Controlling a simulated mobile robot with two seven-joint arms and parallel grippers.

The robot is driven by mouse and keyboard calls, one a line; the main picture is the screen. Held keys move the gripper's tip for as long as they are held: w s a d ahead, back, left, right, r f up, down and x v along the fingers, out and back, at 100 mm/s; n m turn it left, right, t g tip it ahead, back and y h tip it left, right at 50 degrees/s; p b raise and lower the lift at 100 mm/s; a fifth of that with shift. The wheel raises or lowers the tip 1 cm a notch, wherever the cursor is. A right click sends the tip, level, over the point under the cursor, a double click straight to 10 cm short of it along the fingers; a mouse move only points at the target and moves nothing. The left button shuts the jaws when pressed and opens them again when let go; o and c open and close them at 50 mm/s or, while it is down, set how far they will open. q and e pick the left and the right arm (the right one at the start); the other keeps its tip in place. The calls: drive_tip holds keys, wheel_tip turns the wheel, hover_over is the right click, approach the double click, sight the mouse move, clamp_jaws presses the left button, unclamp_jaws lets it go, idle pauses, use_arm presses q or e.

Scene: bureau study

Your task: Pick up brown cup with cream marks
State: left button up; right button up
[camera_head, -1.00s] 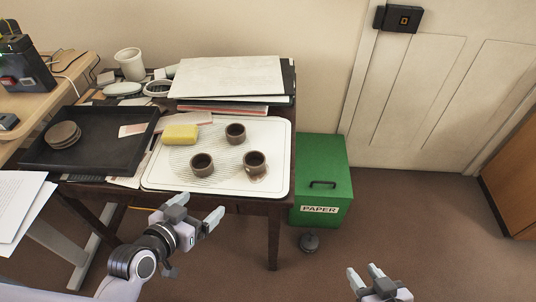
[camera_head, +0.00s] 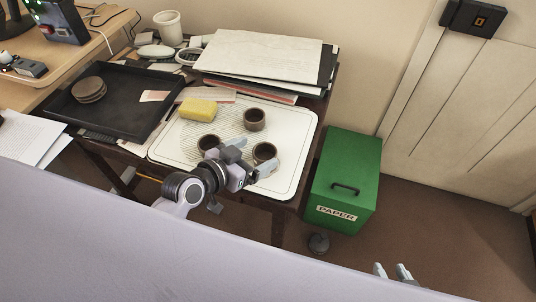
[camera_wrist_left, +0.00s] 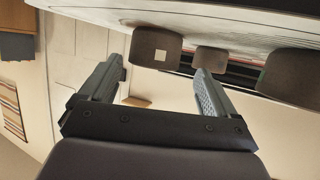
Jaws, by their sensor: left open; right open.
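Three brown cups stand on a white ribbed tray (camera_head: 296,177): a back cup (camera_head: 254,119), a left cup (camera_head: 209,143) and a right cup (camera_head: 265,151). In the left wrist view, which looks upside down, one cup (camera_wrist_left: 146,45) shows a cream square mark; it appears to be the right cup. The other two look plain there. My left gripper (camera_head: 253,158) is open at the tray's front, beside the right cup. In the wrist view its fingertips (camera_wrist_left: 160,75) lie either side of the marked cup, apparently short of it. My right gripper (camera_head: 392,271) is open, low over the floor.
A yellow sponge (camera_head: 198,109) lies on the tray. A black tray (camera_head: 118,120) with stacked brown discs stands to the left. Large boards (camera_head: 262,56) are stacked behind. A green paper bin (camera_head: 345,178) stands right of the table.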

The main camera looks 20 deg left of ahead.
sight(271, 149)
use_arm(q)
drive_tip(key=shift+s+d+f+b+x, duration=0.1)
drive_tip(key=shift+x, duration=0.85)
drive_tip(key=shift+s+d+f+b+x, duration=0.1)
drive_tip(key=shift+b+x, duration=0.05)
drive_tip(key=shift+x, duration=0.75)
drive_tip(key=shift+s+d+b+x, duration=0.1)
drive_tip(key=shift+x, duration=0.85)
drive_tip(key=c, duration=1.1)
